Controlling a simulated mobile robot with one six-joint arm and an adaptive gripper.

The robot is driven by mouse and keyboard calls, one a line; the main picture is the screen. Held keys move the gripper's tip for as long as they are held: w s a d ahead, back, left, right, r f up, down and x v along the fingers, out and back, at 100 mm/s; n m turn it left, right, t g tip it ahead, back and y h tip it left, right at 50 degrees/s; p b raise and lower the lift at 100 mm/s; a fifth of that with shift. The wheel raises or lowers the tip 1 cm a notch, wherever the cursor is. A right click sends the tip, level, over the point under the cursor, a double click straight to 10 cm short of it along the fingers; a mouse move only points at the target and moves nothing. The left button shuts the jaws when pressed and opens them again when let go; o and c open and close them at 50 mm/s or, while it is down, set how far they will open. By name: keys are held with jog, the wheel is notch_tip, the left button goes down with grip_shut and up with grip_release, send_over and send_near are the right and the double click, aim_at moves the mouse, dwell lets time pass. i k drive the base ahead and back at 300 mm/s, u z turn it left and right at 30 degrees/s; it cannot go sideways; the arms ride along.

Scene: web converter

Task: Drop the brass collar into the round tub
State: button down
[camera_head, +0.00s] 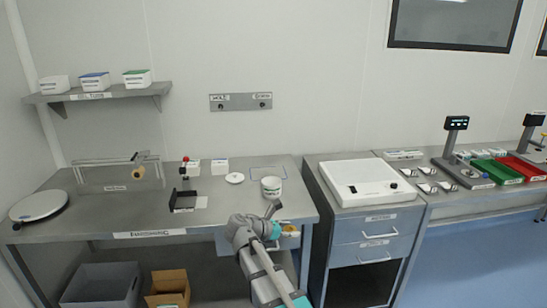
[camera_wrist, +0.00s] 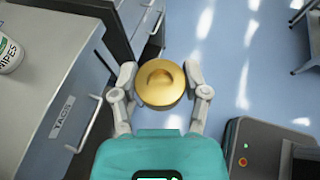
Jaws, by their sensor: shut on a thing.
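The brass collar (camera_wrist: 151,92), a gold ring-like piece with a raised round middle, is held between the two fingers of my gripper (camera_wrist: 160,82) in the wrist view. My gripper is shut on it, with blue floor showing beyond. In the head view my gripper is low at the bench's front right edge, and its fingers are too small to make out. A white round tub (camera_head: 271,188) stands on the bench's right part, behind my gripper. Its label reads WIPES in the wrist view (camera_wrist: 10,52). I cannot tell whether this is the task's round tub.
The steel bench (camera_head: 120,216) carries a round plate (camera_head: 38,205), a clear guard with a tan roll (camera_head: 138,172), a small black fixture (camera_head: 185,200) and a white disc (camera_head: 235,178). A drawer cabinet (camera_head: 365,230) stands right.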

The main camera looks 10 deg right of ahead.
aim_at(276, 194)
jog(key=z, duration=0.05)
jog(key=i, duration=1)
jog(key=u, duration=0.05)
